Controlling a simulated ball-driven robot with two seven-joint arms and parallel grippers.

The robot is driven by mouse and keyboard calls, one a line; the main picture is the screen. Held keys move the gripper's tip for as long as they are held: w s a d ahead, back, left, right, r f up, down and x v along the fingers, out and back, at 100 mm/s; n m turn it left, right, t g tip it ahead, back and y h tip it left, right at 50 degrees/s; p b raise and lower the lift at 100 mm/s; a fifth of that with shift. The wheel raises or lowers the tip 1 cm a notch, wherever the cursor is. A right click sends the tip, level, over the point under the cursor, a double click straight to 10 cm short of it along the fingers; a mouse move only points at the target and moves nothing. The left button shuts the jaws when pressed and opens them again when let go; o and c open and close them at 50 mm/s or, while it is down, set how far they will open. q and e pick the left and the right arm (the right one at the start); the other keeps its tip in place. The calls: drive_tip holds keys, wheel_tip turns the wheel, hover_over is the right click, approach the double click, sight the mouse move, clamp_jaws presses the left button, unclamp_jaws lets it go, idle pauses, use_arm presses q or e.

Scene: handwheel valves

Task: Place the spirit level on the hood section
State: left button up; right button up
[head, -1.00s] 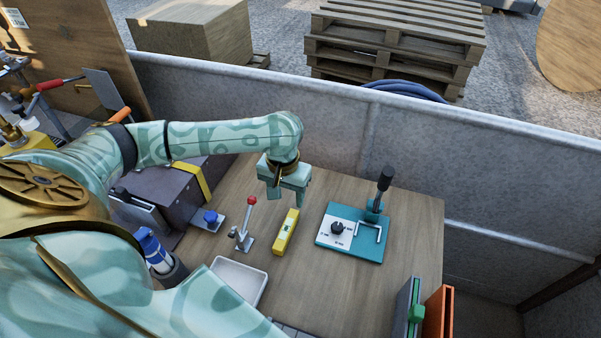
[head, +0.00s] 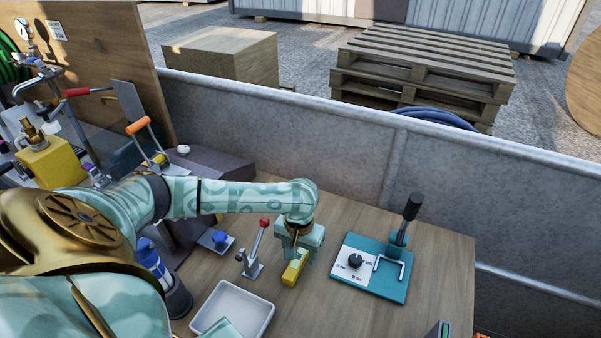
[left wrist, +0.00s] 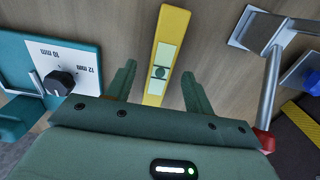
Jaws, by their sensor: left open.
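The yellow spirit level (head: 293,272) lies on the wooden bench top, its far end hidden by my left gripper in the head view. My left gripper (head: 299,246) is open above it. In the left wrist view, the spirit level (left wrist: 167,50) with its pale green vial window runs between the two spread fingers of the left gripper (left wrist: 159,77), with gaps on both sides. A dark grey, sloped body (head: 215,166), which looks like the hood section, stands at the back left of the bench, partly hidden by my left arm.
A red-knobbed lever (head: 254,254) stands close left of the spirit level. A teal plate with dial and black handle (head: 378,284) is to its right. A white tray (head: 262,322) lies in front. A blue-knobbed piece (head: 217,240) sits farther left. A grey wall (head: 340,140) closes the back.

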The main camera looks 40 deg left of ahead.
use_arm(q)
wheel_tip(320, 180, down, 2)
drive_tip(key=shift+r, duration=0.15)
drive_tip(key=shift+c, duration=0.6)
clamp_jaws()
drive_tip(key=shift+r, duration=0.15)
